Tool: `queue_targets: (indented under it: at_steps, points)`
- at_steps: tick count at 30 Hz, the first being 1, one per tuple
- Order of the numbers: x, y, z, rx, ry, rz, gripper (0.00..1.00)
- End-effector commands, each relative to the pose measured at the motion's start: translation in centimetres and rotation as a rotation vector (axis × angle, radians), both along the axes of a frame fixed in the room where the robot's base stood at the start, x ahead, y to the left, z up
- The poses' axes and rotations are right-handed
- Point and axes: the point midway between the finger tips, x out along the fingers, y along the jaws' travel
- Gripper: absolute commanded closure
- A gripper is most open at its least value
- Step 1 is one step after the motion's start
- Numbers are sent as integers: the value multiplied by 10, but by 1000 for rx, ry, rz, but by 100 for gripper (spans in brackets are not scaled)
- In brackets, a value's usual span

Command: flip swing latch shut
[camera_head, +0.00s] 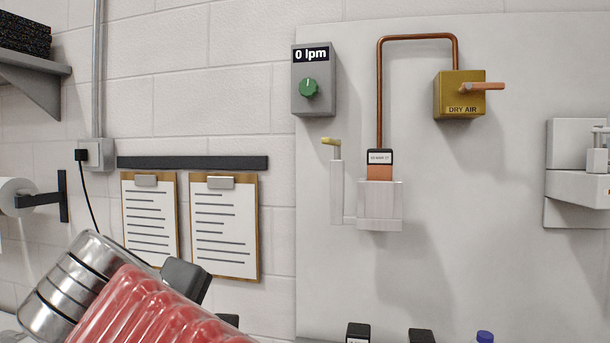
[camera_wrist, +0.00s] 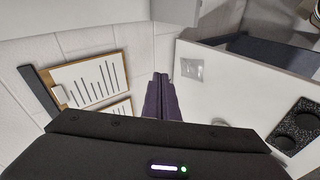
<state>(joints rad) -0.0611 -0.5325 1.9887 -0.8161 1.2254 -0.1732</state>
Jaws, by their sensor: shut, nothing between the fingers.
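The swing latch (camera_head: 337,185) is a thin pale upright bar with a yellow tip (camera_head: 330,142) at its top. It stands at the left of a white fixture block (camera_head: 380,205) on the panel, swung up and apart from the block. A copper-coloured piece (camera_head: 380,172) with a black labelled cap (camera_head: 380,157) sits in the block, under a bent copper pipe. My gripper (camera_wrist: 162,92) is shut and empty in the wrist view. In the head view my arm is at lower left, well away from the latch, and the fingertips cannot be made out. I cannot pick out the latch in the wrist view.
A gold "DRY AIR" box (camera_head: 459,94) and a grey box (camera_head: 313,80) reading 0 lpm with a green knob are on the panel (camera_head: 440,200). Clipboards (camera_head: 225,225) hang left of it. Another white fixture (camera_head: 580,175) is at right. Wall space between arm and latch is clear.

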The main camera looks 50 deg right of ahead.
Motion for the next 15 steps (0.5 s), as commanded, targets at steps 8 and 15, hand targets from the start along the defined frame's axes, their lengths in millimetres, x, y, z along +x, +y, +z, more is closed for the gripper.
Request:
queue_targets:
  at_steps: [8, 15]
  points:
    - [-2, -54, 146, -387, 3, -130, 100]
    - [-26, -73, 250, -633, 0, -286, 100]
